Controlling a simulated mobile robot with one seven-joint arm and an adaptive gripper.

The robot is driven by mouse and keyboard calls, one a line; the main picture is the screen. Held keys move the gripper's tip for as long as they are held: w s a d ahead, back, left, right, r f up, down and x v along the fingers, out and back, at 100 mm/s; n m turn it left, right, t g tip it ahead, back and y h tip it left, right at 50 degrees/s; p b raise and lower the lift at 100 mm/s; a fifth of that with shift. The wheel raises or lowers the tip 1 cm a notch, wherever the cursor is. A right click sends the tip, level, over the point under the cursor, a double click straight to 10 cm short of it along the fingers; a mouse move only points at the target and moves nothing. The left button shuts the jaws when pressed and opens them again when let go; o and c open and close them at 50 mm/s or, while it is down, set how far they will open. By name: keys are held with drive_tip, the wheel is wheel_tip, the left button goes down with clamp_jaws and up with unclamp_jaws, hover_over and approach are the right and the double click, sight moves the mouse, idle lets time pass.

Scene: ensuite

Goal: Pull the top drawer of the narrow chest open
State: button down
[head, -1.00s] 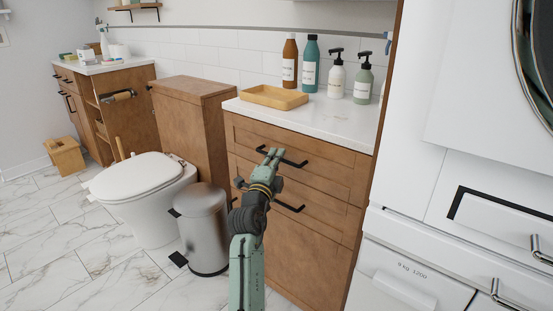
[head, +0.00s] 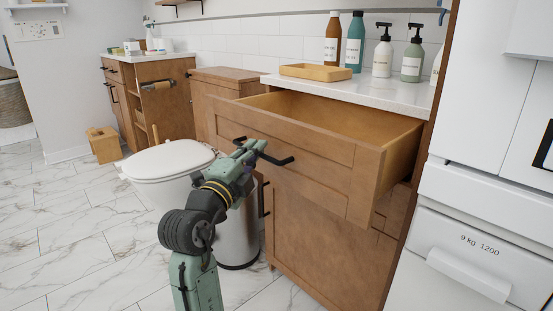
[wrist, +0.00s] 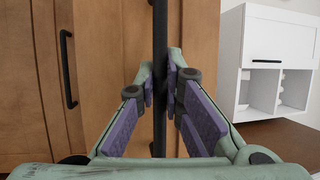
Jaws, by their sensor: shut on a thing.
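The narrow brown chest (head: 318,240) stands under a white countertop. Its top drawer (head: 300,152) is pulled well out, and its inside (head: 345,112) looks empty. The drawer's black bar handle (head: 274,158) is on its front. The fingers hide part of the handle.
A grey metal bin (head: 240,235) stands left of the chest, close to my arm, with a white toilet (head: 168,170) beyond. Bottles and a wooden tray (head: 315,72) stand on the countertop (head: 390,92). A white appliance (head: 480,230) is at right.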

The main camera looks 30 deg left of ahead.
drive_tip(key=shift+s+a+b, duration=0.25)
drive_tip(key=shift+s, duration=0.45)
drive_tip(key=shift+s+a+b, duration=0.25)
drive_tip(key=shift+s, duration=0.5)
drive_tip(key=shift+s+a+b, duration=0.25)
drive_tip(key=shift+s, duration=0.45)
drive_tip(key=c, duration=1.7)
unclamp_jaws()
